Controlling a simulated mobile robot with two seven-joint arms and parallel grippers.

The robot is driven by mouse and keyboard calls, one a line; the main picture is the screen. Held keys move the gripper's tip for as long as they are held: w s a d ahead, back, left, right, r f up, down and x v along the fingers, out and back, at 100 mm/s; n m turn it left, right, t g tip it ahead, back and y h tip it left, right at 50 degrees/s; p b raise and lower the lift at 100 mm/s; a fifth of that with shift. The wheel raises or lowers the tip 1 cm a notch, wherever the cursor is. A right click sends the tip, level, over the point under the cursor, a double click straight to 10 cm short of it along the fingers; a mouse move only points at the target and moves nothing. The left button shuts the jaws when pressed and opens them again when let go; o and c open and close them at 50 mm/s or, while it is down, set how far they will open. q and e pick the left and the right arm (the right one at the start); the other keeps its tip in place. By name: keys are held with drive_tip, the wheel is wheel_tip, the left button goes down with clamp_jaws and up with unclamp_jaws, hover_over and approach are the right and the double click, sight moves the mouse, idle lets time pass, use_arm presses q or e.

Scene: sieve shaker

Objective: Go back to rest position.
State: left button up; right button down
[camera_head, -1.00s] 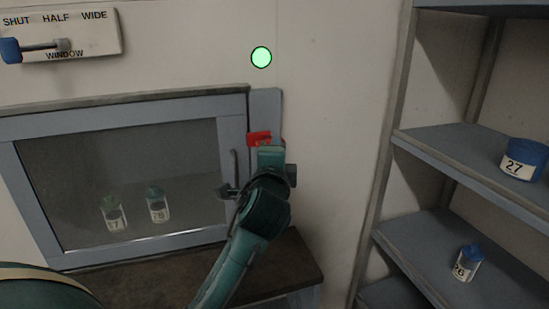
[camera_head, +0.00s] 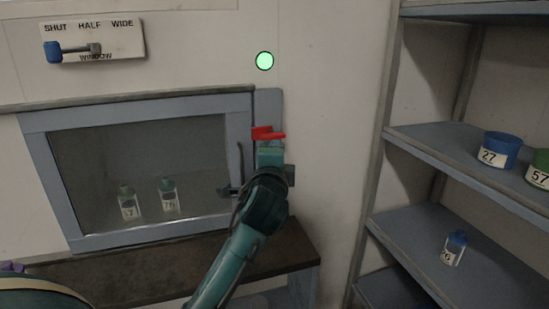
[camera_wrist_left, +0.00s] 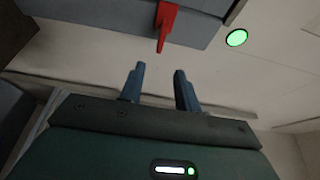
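My left arm reaches up in front of the window's right frame. Its gripper (camera_wrist_left: 157,78) is open in the left wrist view, with nothing visible between the two blue-grey fingers. The red latch handle (camera_head: 268,132) is on a grey-blue plate just beyond the gripper. It also shows in the left wrist view (camera_wrist_left: 167,22), ahead of the fingertips and apart from them. In the head view my wrist hides the fingers. My right gripper is not in view.
The closed glass window (camera_head: 150,165) shows two labelled jars (camera_head: 169,193) behind it. A WINDOW lever (camera_head: 72,50) sits upper left, near SHUT. A green lamp (camera_head: 265,61) is lit. Shelves (camera_head: 430,215) on the right hold labelled containers (camera_head: 499,150). A dark ledge (camera_head: 190,258) runs below the window.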

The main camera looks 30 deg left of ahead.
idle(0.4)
use_arm(q)
drive_tip(key=s+d+f+n+g+h, duration=0.1)
drive_tip(key=s+d+f+h, duration=0.15)
drive_tip(key=f, duration=0.55)
drive_tip(key=s+d+f+n+g+h, duration=0.1)
drive_tip(key=s+d+f+h, duration=0.15)
drive_tip(key=f, duration=0.55)
drive_tip(key=s+d+f+g+h, duration=0.1)
drive_tip(key=d+f+h, duration=0.15)
drive_tip(key=f, duration=0.65)
drive_tip(key=s+d+f+n+g+h, duration=0.1)
drive_tip(key=s+d+f+n, duration=0.3)
drive_tip(key=s+f, duration=0.4)
drive_tip(key=s+d+f+n+g+h, duration=0.2)
drive_tip(key=s+d+f+n, duration=0.2)
drive_tip(key=s+f, duration=0.4)
drive_tip(key=s, duration=0.4)
drive_tip(key=shift+s+d+f, duration=0.15)
drive_tip(key=shift+d+f, duration=0.1)
drive_tip(key=shift+f, duration=0.1)
drive_tip(key=shift+a, duration=0.15)
